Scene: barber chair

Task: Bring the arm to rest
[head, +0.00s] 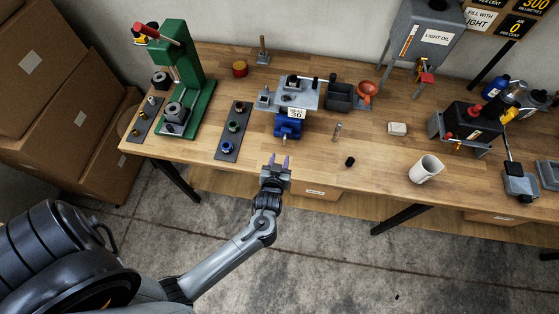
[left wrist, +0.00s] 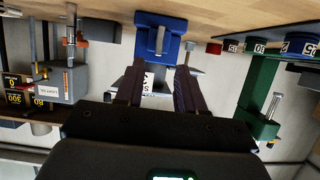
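My left arm reaches in from the lower left in the head view. Its gripper (head: 278,161) is in front of the workbench's (head: 300,160) front edge, short of the blue and grey fixture (head: 289,129) with a white label. Its two purple-grey fingers are apart with nothing between them. In the left wrist view the open fingers (left wrist: 155,85) point toward the same blue fixture (left wrist: 160,38), which is apart from them. My right gripper is not in view.
A green press (head: 200,80) stands at the left of the bench. A dark strip with small parts (head: 233,130), a white mug (head: 426,169), a black cap (head: 350,161) and a light oil tank (head: 425,40) are also there. Cardboard boxes (head: 60,100) stand at left; floor in front is clear.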

